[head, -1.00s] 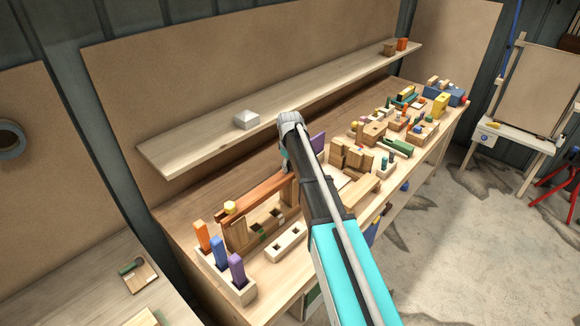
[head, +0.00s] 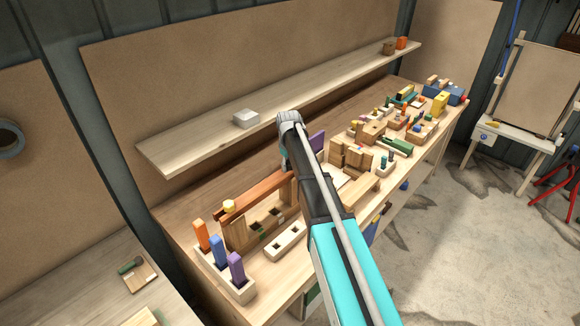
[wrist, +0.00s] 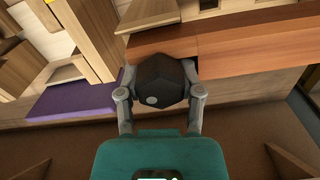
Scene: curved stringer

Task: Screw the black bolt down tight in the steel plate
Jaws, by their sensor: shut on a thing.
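A dark, faceted bolt head (wrist: 160,72) fills the space between the fingers of my gripper (wrist: 160,94) in the wrist view. My gripper is shut on it, one grey finger on each side. The bolt's shaft is hidden behind its head. I cannot make out the steel plate in either view. In the head view my gripper is mostly hidden by my own wrist, beside the reddish wooden beam.
The reddish beam (head: 258,195) spans wooden supports. Close by stand a peg block with orange, blue and purple pegs (head: 236,266) and a pale slotted block (head: 285,242). A shelf (head: 190,143) runs behind my wrist. Many blocks crowd the bench to the right.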

